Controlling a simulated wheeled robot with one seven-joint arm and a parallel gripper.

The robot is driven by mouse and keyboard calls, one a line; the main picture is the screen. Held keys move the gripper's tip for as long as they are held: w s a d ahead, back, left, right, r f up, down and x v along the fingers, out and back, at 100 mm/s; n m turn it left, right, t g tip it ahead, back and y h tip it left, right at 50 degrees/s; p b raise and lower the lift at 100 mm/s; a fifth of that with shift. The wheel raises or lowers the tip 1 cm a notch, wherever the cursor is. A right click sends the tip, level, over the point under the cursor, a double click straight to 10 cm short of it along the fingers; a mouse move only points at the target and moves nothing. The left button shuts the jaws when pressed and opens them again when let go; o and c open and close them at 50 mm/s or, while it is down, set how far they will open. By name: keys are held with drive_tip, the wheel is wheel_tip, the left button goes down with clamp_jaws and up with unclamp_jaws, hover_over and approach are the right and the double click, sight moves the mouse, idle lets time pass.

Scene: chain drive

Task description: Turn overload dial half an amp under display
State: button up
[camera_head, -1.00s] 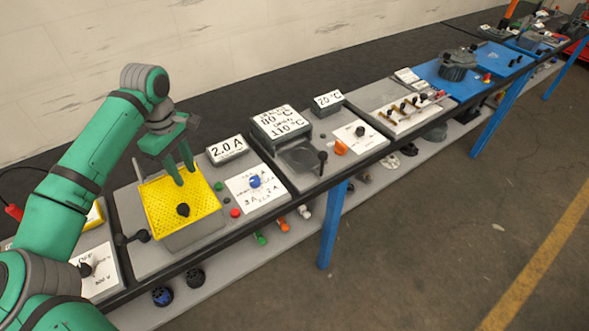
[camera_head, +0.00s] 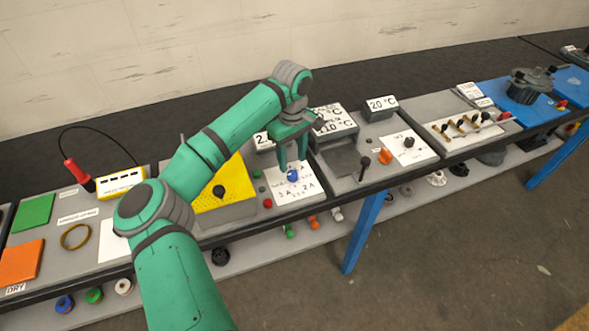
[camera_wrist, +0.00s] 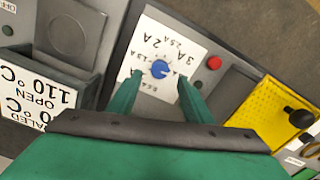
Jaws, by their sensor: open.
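The blue overload dial (camera_head: 293,174) sits on a white scale plate (camera_head: 310,187) on the bench. In the wrist view the dial (camera_wrist: 160,69) lies between my open fingers, just beyond their tips, on a scale with marks such as 2 A, 2.5 A and 3 A. My gripper (camera_head: 293,166) is open and empty above the dial; it also shows in the wrist view (camera_wrist: 155,85). I cannot tell whether the fingers touch the dial. The display (camera_head: 262,140) is mostly hidden behind my gripper; in the earlier head view it reads 2.0 A.
A yellow perforated guard (camera_head: 225,195) with a black knob stands left of the dial. A red button (camera_head: 267,203) and a green one are beside the plate.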

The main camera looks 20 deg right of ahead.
sight(292, 173)
drive_tip(key=shift+f, duration=2.6)
drive_tip(key=shift+c, duration=0.7)
drive_tip(key=c, duration=0.9)
